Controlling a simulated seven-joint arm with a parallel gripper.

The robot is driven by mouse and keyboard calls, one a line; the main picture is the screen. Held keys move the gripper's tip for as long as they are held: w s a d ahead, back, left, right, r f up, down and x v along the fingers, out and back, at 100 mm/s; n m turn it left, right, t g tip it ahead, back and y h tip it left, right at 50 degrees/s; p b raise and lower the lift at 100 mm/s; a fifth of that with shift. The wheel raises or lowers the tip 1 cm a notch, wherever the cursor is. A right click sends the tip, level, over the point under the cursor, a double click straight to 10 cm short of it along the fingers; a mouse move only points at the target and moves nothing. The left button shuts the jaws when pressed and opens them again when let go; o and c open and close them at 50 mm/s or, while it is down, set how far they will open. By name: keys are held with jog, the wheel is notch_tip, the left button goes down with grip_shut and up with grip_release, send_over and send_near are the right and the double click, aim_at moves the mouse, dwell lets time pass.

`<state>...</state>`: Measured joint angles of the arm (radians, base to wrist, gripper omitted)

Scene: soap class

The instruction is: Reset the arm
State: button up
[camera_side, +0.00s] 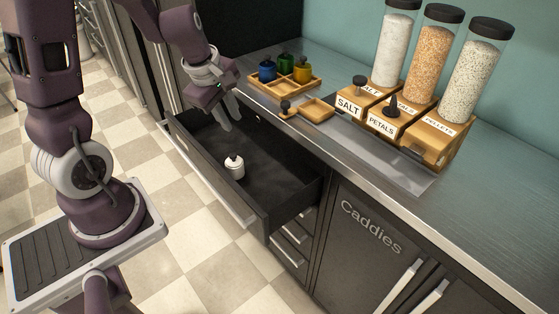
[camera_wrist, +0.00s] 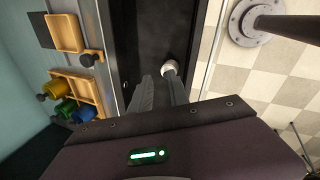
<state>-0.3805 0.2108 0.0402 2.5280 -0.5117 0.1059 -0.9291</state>
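My gripper (camera_side: 230,118) hangs over the open drawer (camera_side: 192,133), near its back end, with the fingers pointing down. The fingers stand apart with nothing between them; the wrist view shows the same gap between my gripper's fingertips (camera_wrist: 159,80).
On the counter, a wooden tray (camera_side: 292,88) holds blue, green and yellow jars. A small wooden tray (camera_side: 317,110) and a dark-knobbed piece (camera_side: 285,108) sit nearby. Labelled dispensers (camera_side: 400,120) stand to the right. A closed Caddies cupboard (camera_side: 370,235) is below the counter.

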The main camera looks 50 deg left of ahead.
jog(key=s+d+r+m+t+h, duration=0.1)
jog(key=s+d+r+m, duration=0.1)
jog(key=d+r+m, duration=0.45)
jog(key=s+d+r+m, duration=0.3)
jog(key=s+r+m, duration=0.1)
jog(key=s+m, duration=0.3)
jog(key=s+d+r+m+t, duration=0.1)
jog(key=s+d+r+m, duration=0.2)
jog(key=s+m, duration=0.4)
jog(key=shift+r+m, duration=0.35)
jog(key=shift+r, duration=0.2)
